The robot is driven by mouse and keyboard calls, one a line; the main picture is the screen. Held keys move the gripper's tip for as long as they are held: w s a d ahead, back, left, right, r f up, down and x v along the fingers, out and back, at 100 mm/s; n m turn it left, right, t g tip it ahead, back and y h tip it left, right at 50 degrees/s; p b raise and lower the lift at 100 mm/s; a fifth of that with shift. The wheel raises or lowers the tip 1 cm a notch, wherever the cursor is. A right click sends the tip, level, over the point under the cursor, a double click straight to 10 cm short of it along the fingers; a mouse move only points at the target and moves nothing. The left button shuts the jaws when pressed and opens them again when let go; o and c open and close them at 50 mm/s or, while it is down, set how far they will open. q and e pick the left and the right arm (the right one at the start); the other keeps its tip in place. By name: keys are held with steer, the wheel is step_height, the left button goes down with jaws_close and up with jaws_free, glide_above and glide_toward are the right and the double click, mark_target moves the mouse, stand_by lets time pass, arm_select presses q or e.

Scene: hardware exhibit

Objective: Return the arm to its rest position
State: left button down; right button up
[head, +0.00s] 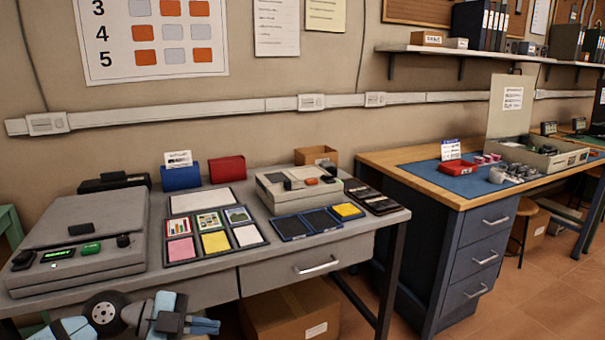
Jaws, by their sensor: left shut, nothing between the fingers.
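My left gripper (207,326) shows at the bottom left of the head view, at the end of my light blue and grey arm. It is shut and empty, in front of the grey desk (345,246) and below its top edge. It touches nothing that I can see. The rest of the arm is cut off by the bottom edge of the view. My right gripper is not in view.
On the desk stand a grey device (85,235), a tray of coloured cards (255,226), a blue box (181,178) and a second device (292,191). A cardboard box (290,315) sits underneath. A wooden-topped bench (400,160) stands to the right, with open floor in front.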

arm_select(q)
steer(key=s+d+r+n+t+h, duration=0.2)
steer(key=s+d+n+t+h, duration=0.3)
steer(key=s+d+n+t, duration=0.3)
steer(key=s+a+f+n+t+y, duration=0.45)
steer(key=s+f+n+y, duration=0.3)
steer(key=n+y, duration=0.5)
steer(key=s+a+r+g+y+p, duration=0.3)
steer(key=r+p, duration=0.5)
steer(key=p, duration=2.6)
steer(key=shift+s+a+r+g, duration=0.35)
steer(key=shift+s+a+g, duration=0.5)
steer(key=shift+a, duration=0.35)
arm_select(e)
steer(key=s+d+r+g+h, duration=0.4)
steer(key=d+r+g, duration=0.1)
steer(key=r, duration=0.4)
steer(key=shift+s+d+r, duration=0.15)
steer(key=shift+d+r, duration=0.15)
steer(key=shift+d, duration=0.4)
arm_select(q)
steer(key=shift+a, duration=0.1)
